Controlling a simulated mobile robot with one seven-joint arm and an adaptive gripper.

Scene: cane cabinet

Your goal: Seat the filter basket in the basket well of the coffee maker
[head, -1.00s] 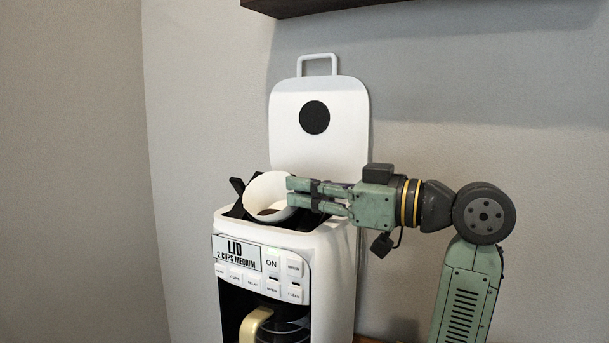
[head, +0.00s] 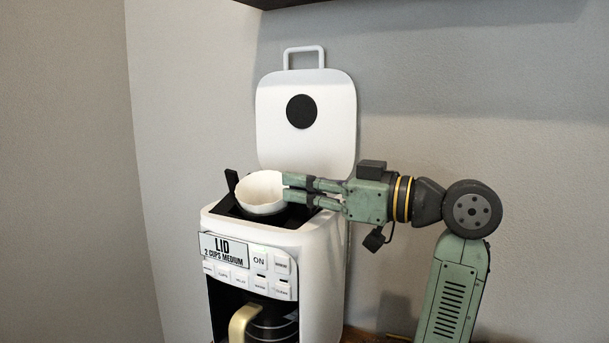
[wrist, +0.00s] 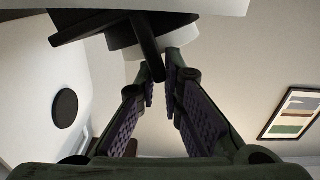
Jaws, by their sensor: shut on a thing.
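The white filter basket (head: 262,201) is a round bowl, nearly upright over the black basket well (head: 292,219) in the top of the white coffee maker (head: 323,255). In the wrist view the fingers (wrist: 164,72) close by a dark bar and a white rounded part; the exact grip is unclear. The coffee maker's lid (head: 327,130) stands open behind.
A black upright piece (head: 231,180) rises at the well's left edge. A carafe with a gold handle (head: 241,323) sits in the machine below. A dark shelf (head: 400,8) hangs above.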

